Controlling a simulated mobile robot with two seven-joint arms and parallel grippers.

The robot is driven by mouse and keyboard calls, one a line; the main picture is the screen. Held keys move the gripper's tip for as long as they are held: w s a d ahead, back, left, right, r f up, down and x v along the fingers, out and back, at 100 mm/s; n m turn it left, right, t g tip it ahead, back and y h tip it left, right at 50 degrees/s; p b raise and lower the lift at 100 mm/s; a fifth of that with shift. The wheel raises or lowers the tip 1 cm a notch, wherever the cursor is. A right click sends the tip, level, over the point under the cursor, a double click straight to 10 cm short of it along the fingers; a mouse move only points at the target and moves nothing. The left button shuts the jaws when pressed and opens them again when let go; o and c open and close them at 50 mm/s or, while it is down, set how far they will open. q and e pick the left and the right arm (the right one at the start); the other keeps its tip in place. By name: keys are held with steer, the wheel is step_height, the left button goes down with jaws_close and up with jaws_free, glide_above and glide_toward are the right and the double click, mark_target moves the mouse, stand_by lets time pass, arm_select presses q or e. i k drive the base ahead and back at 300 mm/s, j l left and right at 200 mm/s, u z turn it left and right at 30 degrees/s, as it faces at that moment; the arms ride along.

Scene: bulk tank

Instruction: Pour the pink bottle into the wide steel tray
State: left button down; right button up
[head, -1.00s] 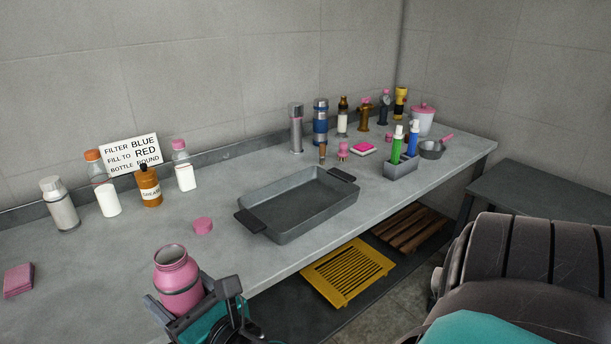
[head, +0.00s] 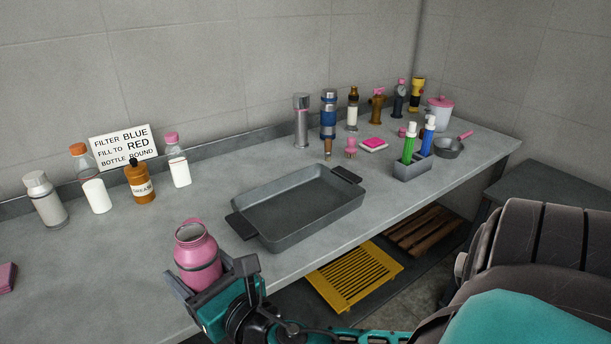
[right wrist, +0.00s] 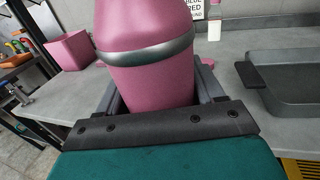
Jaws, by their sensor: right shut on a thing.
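The pink bottle (head: 197,258) is upright and uncapped, with a grey band around it. My right gripper (head: 213,287) is shut around its body, near the front edge of the bench. In the right wrist view the pink bottle (right wrist: 150,75) stands between the fingers of the right gripper (right wrist: 158,105), its top cut off by the frame. The wide steel tray (head: 262,239) lies on the bench to the right of and beyond the bottle. Its left handle and near corner also show in the right wrist view (right wrist: 290,103). The bottle is apart from the tray. My left gripper is not seen.
A grease bottle (head: 139,184), a steel flask (head: 45,200) and white-labelled bottles stand at the back left below a sign (head: 124,147). Several flasks, a grey caddy (head: 411,168) and a small pan (head: 449,149) stand right of the tray. A yellow grate (head: 354,277) lies below.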

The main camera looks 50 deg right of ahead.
mark_target(284, 212)
steer(key=i+l, duration=0.1)
steer(key=l, duration=1.15)
steer(key=i+z, duration=0.05)
